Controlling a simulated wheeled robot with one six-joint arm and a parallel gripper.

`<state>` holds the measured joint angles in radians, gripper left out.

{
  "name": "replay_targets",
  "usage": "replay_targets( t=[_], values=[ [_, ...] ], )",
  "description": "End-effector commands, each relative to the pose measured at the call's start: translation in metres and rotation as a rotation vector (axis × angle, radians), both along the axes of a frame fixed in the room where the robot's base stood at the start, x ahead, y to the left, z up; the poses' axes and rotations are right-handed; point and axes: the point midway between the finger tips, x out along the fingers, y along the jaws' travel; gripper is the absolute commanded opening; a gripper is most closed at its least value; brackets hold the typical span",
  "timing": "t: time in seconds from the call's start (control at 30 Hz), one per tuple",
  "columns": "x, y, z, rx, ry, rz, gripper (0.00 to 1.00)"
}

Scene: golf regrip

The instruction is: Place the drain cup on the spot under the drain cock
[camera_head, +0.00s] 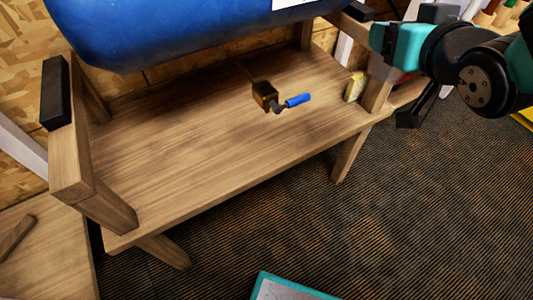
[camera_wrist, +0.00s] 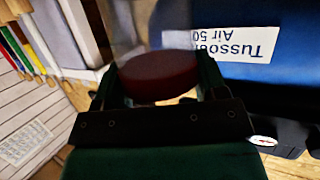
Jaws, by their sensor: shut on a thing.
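In the wrist view, my gripper (camera_wrist: 158,66) is shut on a dark red round thing, which I take to be the drain cup (camera_wrist: 160,82). It sits between the two fingers. In the head view my arm is at the upper right, and the cup cannot be made out clearly there. The drain cock (camera_head: 264,95) is a brass block with a blue lever (camera_head: 298,100), below the blue tank. The wooden shelf (camera_head: 200,150) lies beneath it. No marked spot can be made out on the shelf. The cup is apart from the cock, to its right.
The blue tank (camera_head: 170,30) overhangs the shelf; its label (camera_wrist: 220,42) shows in the wrist view. Wooden posts (camera_head: 72,150) stand at the shelf's left end. A yellowish block (camera_head: 355,87) is by the right post. The shelf's front part is clear.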

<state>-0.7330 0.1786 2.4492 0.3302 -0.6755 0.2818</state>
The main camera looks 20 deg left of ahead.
Motion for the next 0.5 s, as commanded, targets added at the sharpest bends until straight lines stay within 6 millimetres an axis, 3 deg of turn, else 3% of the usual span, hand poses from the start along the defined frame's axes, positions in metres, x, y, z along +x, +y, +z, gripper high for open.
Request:
replay_targets(
  t=[0.03,0.5],
  values=[
    [-0.01,0.008,-0.03,0.003,-0.004,0.026,0.39],
    [-0.101,0.049,-0.146,0.007,0.002,0.235,0.39]
  ],
)
